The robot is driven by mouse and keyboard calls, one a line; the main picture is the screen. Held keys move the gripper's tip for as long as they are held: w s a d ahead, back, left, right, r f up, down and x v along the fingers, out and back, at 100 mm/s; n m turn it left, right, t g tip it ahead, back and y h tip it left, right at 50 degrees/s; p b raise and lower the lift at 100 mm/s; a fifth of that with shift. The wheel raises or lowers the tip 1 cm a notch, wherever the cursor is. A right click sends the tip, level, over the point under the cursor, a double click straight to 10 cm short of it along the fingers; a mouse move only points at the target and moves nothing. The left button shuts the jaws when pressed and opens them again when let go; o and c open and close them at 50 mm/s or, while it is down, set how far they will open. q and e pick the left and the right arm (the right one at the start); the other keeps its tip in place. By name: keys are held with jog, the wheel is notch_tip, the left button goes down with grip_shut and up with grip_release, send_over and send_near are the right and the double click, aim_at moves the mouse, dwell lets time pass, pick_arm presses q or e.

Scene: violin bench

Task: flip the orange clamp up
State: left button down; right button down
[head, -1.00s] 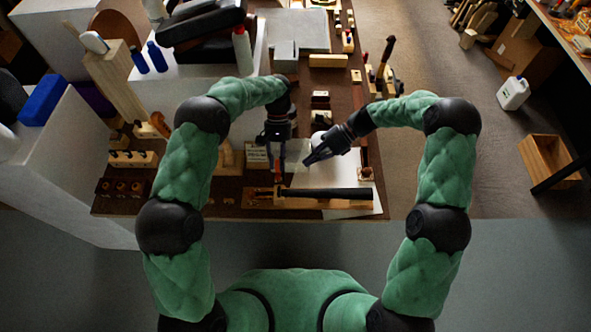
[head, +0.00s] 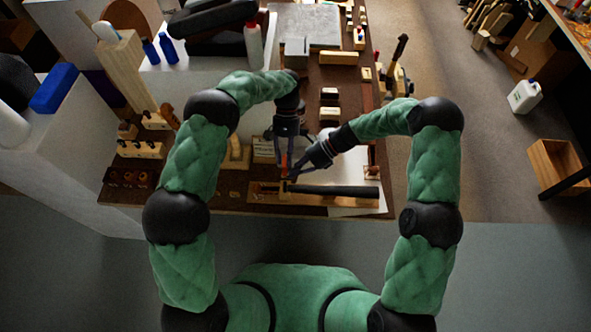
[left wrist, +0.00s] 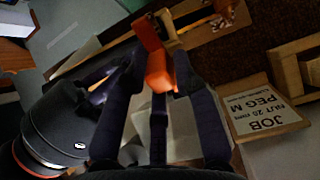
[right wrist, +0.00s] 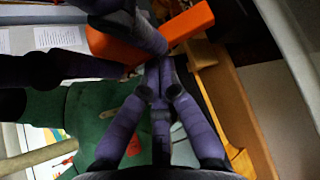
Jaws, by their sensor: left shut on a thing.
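The orange clamp (head: 284,161) stands at the left part of a wooden fixture (head: 262,196) near the bench's front edge. My left gripper (head: 283,163) is shut on the clamp, whose orange body shows between its fingers in the left wrist view (left wrist: 160,72). My right gripper (head: 293,175) comes in from the right, its tips close beside the clamp. In the right wrist view its fingers (right wrist: 159,80) meet with nothing seen between them, and the orange clamp (right wrist: 190,24) lies just beyond. Fingers hide part of the clamp; I cannot tell if my right gripper touches it.
A long dark bar (head: 335,191) lies along the fixture to the right of the clamp. Wooden blocks with holes (head: 140,150) are at the left. A white sheet (head: 355,209) lies under the fixture's right end.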

jog(key=shift+w+r, duration=0.5)
jog(key=shift+r, duration=0.1)
pick_arm(q)
jog(key=c, duration=1.1)
grip_release()
pick_arm(e)
jog(key=shift+f, duration=0.1)
